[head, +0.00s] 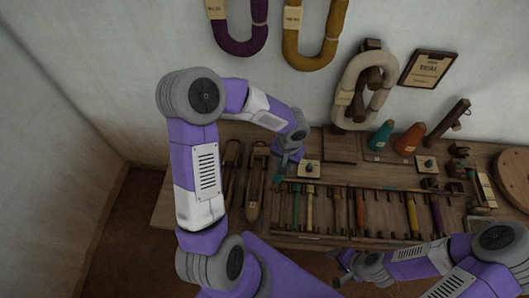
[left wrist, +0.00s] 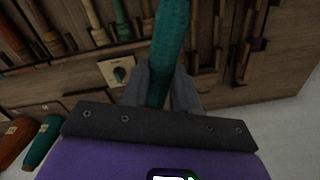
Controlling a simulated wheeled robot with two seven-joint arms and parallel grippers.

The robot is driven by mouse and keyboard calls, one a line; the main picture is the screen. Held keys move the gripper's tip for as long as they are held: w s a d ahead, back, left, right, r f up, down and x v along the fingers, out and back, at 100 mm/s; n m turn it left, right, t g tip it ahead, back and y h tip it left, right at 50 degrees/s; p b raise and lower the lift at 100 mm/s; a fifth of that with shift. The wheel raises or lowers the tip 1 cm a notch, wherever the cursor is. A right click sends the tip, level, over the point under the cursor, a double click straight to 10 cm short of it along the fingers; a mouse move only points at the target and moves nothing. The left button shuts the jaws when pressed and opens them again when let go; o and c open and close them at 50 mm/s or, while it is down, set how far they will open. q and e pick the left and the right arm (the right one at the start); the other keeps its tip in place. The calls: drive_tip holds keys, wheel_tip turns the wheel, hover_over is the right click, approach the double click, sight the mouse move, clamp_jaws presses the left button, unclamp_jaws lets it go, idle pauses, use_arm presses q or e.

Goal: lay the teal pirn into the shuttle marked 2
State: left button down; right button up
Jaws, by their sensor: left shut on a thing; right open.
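My left gripper (head: 288,152) is shut on the teal pirn (left wrist: 168,45), which sticks out from between the jaws in the left wrist view. In the head view the pirn (head: 281,166) is mostly hidden by the gripper. It is held above the table, just right of the long wooden shuttles. One shuttle (head: 257,185) lies nearest the gripper and another (head: 230,168) lies left of it. I cannot read the mark 2 on either. My right gripper (head: 341,266) is open and empty at the table's front edge.
A rack (head: 345,232) with several coloured pirns fills the middle of the table. A small plate with a teal knob (head: 308,168) stands behind it. Teal (head: 381,136) and orange (head: 409,139) cones stand farther back. Yarn hanks hang on the wall.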

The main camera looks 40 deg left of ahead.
use_arm(q)
drive_tip(key=s+a+f+n+g+y+b, duration=0.1)
drive_tip(key=s+a+f+n+y+b, duration=0.2)
drive_tip(key=a, duration=0.6)
drive_tip(key=shift+n+h, duration=0.6)
drive_tip(key=b+x, duration=0.1)
drive_tip(key=x, duration=0.1)
drive_tip(key=d+b+x, duration=0.1)
drive_tip(key=b+x, duration=0.1)
drive_tip(key=x, duration=0.1)
drive_tip(key=b+x, duration=0.1)
drive_tip(key=x, duration=0.2)
drive_tip(key=shift+w+d+f+b, duration=0.2)
drive_tip(key=shift+w+f+b, duration=0.05)
drive_tip(key=shift+w+b, duration=0.15)
drive_tip(key=shift+f+b, duration=0.65)
drive_tip(key=shift+f, duration=0.05)
drive_tip(key=c, duration=0.8)
unclamp_jaws()
drive_tip(key=shift+s+a+r+p+v, duration=0.15)
drive_tip(key=shift+a+p+v, duration=0.1)
drive_tip(key=shift+p+v, duration=0.85)
drive_tip(key=shift+s+a+p+v, duration=0.1)
drive_tip(key=shift+a+p+v, duration=0.4)
drive_tip(key=shift+v, duration=1)
drive_tip(key=shift+s+a+r+p+v, duration=0.1)
drive_tip(key=shift+s+p+v, duration=0.05)
drive_tip(key=shift+p+v, duration=1.05)
